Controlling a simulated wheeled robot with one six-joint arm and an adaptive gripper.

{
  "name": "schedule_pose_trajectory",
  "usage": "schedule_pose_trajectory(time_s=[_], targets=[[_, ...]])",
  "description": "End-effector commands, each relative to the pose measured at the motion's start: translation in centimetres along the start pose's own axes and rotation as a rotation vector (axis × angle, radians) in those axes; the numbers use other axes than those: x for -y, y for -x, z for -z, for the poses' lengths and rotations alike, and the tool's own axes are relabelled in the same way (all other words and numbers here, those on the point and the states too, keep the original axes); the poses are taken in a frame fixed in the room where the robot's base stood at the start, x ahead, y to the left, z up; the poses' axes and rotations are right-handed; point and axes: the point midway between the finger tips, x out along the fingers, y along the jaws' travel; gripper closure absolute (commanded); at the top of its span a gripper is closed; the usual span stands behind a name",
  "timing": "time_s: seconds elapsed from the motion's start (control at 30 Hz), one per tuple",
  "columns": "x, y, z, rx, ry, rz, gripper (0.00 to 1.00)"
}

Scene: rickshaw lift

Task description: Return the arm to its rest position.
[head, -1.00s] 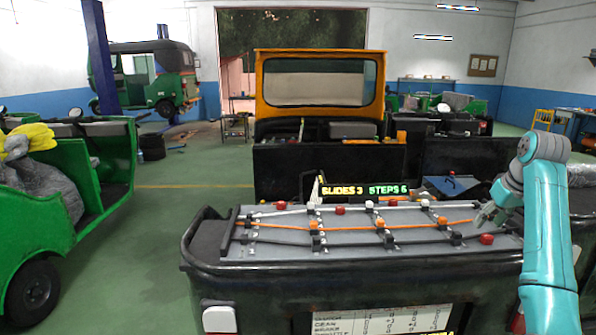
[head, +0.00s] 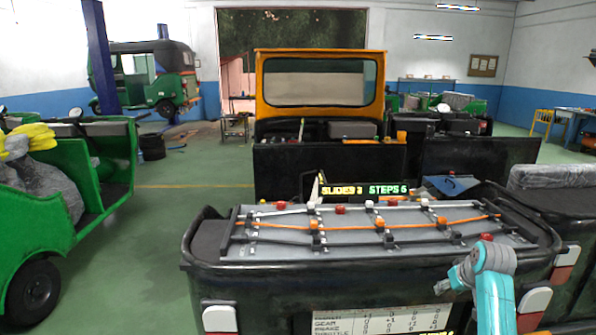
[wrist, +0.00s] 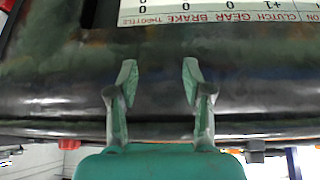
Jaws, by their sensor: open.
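My arm is low at the right of the head view, in front of the dark rickshaw body. My gripper shows in the wrist view (wrist: 157,80) with its two fingers apart and nothing between them. The dark body panel (wrist: 60,85) lies beyond the fingers, and a white printed label (wrist: 220,12) shows upside down at the top.
The grey panel (head: 350,232) with orange and white rods and coloured knobs lies on top of the rickshaw body. A sign (head: 362,190) stands behind it. A green vehicle (head: 70,210) is at the left. Green floor (head: 165,230) between them is clear.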

Motion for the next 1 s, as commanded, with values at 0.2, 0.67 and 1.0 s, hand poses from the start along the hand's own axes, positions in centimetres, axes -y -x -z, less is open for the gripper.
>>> schedule_pose_trajectory(time_s=[0.2, 0.67, 1.0], targets=[[3.7, -5.6, -7.2, -0.062, -0.013, -0.014, 0.50], [10.9, -10.4, -22.9, -0.205, -0.031, -0.042, 0.50], [15.5, -8.5, -34.1, -0.313, -0.035, -0.054, 0.50]])
